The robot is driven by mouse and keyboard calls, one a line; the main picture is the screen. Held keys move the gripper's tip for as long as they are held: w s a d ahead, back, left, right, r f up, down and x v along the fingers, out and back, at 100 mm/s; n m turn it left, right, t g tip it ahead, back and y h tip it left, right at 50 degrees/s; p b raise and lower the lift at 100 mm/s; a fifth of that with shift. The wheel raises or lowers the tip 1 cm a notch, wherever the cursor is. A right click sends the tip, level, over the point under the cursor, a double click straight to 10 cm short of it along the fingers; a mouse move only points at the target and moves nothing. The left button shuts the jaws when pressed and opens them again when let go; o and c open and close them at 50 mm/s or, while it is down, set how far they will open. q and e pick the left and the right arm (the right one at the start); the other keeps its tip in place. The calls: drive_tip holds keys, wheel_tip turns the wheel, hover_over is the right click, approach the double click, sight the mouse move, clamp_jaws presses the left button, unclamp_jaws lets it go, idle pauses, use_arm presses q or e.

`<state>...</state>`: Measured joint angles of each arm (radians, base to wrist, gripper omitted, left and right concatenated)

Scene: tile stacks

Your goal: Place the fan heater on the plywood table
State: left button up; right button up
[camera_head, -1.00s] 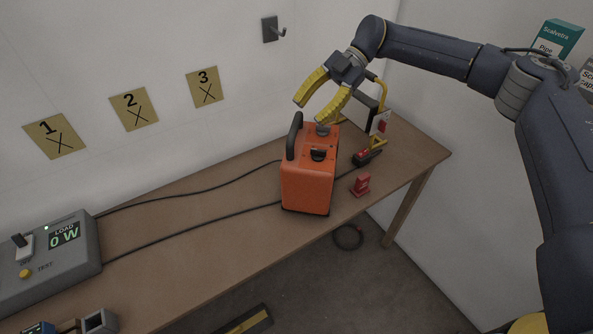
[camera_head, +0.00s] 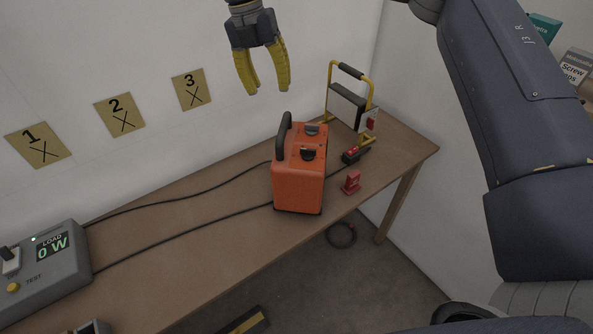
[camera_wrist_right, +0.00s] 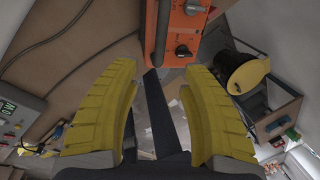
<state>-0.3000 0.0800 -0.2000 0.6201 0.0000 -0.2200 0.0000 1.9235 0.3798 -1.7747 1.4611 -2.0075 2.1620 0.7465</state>
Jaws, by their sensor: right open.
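The fan heater (camera_head: 298,187) is an orange box with dark knobs and a black carrying handle on its left side. It stands upright on the brown plywood table (camera_head: 190,246), close to the front edge. My right gripper (camera_head: 265,91) is open and empty, above and behind the heater, fingers pointing down and clear of it. In the right wrist view the open yellow fingers (camera_wrist_right: 163,68) frame a gap with nothing between them. The heater's orange face and knobs (camera_wrist_right: 188,22) show at the top of that view, beyond the fingertips. My left gripper is not in view.
A yellow-framed work light (camera_head: 347,104) stands at the table's far right corner. A black-and-red connector (camera_head: 355,155) and a red block (camera_head: 351,183) lie right of the heater. A grey load meter (camera_head: 42,262) reads 0 W at left, with cables running toward the heater.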

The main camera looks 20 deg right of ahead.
sight(281, 127)
drive_tip(key=f, duration=0.2)
drive_tip(key=d+f, duration=0.1)
drive_tip(key=f, duration=0.5)
drive_tip(key=shift+s+d+f, duration=0.1)
drive_tip(key=shift+s+d, duration=0.1)
drive_tip(key=shift+s, duration=0.2)
drive_tip(key=shift+s+d+f, duration=0.15)
drive_tip(key=shift+f, duration=0.7)
drive_tip(key=shift+s+d+f, duration=0.1)
drive_tip(key=shift+d+f, duration=0.05)
drive_tip(key=shift+f, duration=0.7)
drive_tip(key=shift+s+d+f, duration=0.15)
drive_tip(key=shift+f, duration=0.7)
drive_tip(key=shift+c, duration=0.4)
clamp_jaws()
drive_tip(key=shift+r, duration=0.1)
